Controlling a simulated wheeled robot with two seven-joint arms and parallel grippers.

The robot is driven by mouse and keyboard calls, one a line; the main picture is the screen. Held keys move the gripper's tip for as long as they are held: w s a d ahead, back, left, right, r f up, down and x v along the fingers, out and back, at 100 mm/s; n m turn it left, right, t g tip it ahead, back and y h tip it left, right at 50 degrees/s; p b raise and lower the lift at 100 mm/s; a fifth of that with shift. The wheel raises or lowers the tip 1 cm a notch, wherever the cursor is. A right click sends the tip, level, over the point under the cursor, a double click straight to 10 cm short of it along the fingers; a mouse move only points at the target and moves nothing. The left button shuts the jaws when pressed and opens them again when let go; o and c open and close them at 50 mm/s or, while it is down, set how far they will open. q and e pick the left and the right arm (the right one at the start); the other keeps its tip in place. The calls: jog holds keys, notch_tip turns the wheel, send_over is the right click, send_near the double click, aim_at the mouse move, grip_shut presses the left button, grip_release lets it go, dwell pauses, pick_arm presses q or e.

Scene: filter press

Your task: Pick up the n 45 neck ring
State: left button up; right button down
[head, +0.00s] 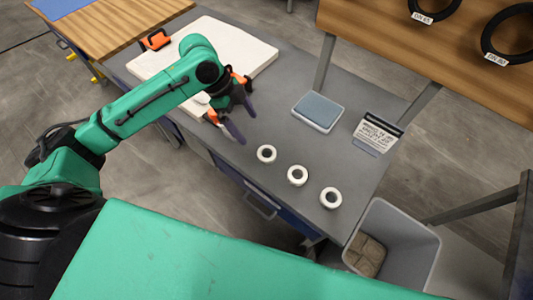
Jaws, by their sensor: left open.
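Three small white rings with dark centres lie in a slanting row on the grey bench: one at the left (267,154), one in the middle (297,176) and one at the right (331,198). I cannot read any size mark on them, so I cannot tell which is the n 45 neck ring. My left gripper (243,120) is open near the front corner of a white slab, up and left of the leftmost ring and apart from it. Nothing shows between its dark fingers. My right gripper is not in view.
Black labelled rings (510,36) are on a wooden board. A grey bin (403,250) stands beyond the bench's right end.

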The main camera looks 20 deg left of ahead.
aim_at(265, 151)
pick_arm(q)
jog(key=p+x, duration=0.1)
jog(key=x, duration=0.7)
jog(key=p+x, duration=0.1)
jog(key=x, duration=0.4)
jog(key=shift+s+d+r+p, duration=0.1)
jog(key=shift+s+d+p, duration=0.15)
jog(key=shift+p, duration=0.1)
jog(key=shift+w+f, duration=0.1)
jog(key=shift+f, duration=0.1)
jog(key=c, duration=1.4)
